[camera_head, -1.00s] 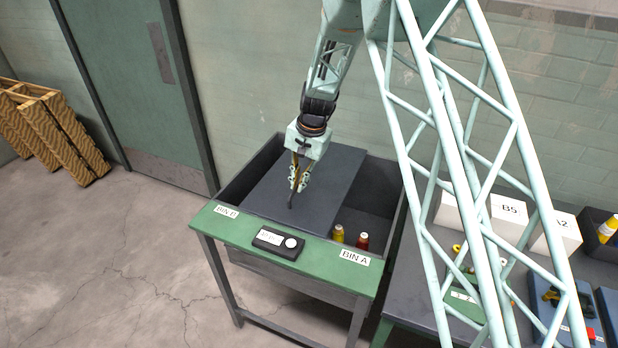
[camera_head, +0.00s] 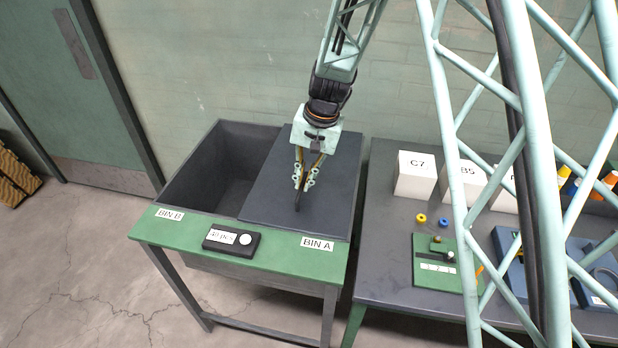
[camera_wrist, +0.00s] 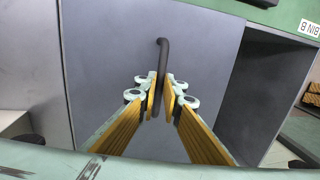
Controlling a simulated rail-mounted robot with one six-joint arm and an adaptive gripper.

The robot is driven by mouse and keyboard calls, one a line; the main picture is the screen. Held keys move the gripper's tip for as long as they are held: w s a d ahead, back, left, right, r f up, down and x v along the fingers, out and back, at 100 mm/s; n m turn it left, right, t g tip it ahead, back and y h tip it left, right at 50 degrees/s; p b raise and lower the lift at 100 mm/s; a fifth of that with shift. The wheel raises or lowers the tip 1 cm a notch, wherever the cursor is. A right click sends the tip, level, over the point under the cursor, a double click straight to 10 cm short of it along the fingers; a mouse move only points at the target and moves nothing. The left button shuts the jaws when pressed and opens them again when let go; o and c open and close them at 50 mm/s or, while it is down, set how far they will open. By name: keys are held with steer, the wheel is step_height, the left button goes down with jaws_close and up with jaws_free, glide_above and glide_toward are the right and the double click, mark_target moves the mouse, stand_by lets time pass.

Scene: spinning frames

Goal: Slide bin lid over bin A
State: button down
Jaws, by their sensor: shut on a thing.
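The dark grey bin lid (camera_head: 274,192) lies flat over the right half of the double bin, above the BIN A label (camera_head: 317,244), and hides the inside of bin A. It also fills the middle of the wrist view (camera_wrist: 215,60). My gripper (camera_head: 299,186) is shut on the lid's black handle (camera_wrist: 163,60), one finger on each side of it. Bin B (camera_head: 215,165), on the left, is uncovered and looks empty, dark inside.
To the right, a dark table (camera_head: 390,250) holds white boxes (camera_head: 416,175), a green fixture (camera_head: 440,268), and small yellow and blue parts. My lattice column crosses the right side.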

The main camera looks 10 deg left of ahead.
steer(key=shift+d, duration=0.4)
steer(key=c, duration=2.8)
jaws_free()
steer(key=shift+r, duration=0.1)
steer(key=r, duration=0.3)
steer(key=d+r, duration=0.1)
steer(key=r, duration=0.3)
steer(key=d+r, duration=0.1)
steer(key=r, duration=0.3)
steer(key=shift+d+r, duration=0.15)
steer(key=shift+r, duration=0.1)
steer(key=shift+d+r, duration=0.1)
